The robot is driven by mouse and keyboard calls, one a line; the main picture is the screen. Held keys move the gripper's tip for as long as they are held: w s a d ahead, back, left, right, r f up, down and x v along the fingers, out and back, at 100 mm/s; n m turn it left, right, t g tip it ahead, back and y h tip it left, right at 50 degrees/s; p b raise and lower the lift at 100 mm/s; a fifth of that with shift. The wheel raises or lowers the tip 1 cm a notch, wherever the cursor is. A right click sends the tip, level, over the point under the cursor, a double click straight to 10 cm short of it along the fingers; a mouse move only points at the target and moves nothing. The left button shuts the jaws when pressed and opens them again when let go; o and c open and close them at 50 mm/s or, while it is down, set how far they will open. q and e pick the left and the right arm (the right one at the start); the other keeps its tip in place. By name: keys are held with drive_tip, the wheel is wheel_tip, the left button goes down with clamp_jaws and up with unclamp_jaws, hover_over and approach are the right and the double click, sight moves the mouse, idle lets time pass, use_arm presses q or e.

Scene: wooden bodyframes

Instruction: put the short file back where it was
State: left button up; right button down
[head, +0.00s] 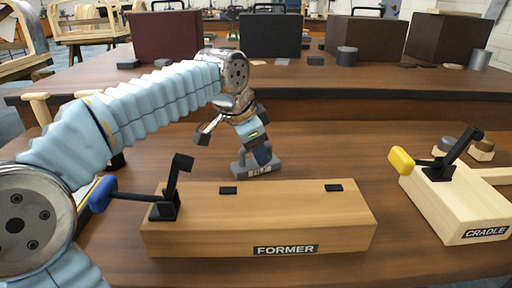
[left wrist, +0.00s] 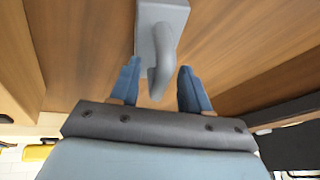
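No short file can be made out in either view. My left gripper (head: 262,152) points down over a small grey stand (head: 243,168) behind the FORMER block. The stand bears a label too small to read. In the left wrist view, the two blue fingers of my left gripper (left wrist: 159,68) are apart. A grey hooked piece (left wrist: 163,50) on a grey base reaches between them, with gaps visible on both sides. The gripper appears empty. My right gripper is in neither view.
The wooden FORMER block (head: 310,215) with a blue-handled clamp (head: 130,195) lies in front. The CRADLE block (head: 460,205) with a yellow-handled clamp stands at right. Behind are a raised ledge (head: 380,108) and dark boxes (head: 365,38). The table between FORMER and CRADLE is clear.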

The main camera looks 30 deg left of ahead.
use_arm(q)
drive_tip(key=shift+r, duration=0.3)
drive_tip(key=d+p+v, duration=0.1)
drive_tip(key=p+v, duration=0.1)
drive_tip(key=v, duration=0.9)
drive_tip(key=shift+s+a+r, duration=0.2)
drive_tip(key=shift+a+r, duration=0.1)
drive_tip(key=shift+a, duration=0.2)
drive_tip(key=shift+f, duration=0.1)
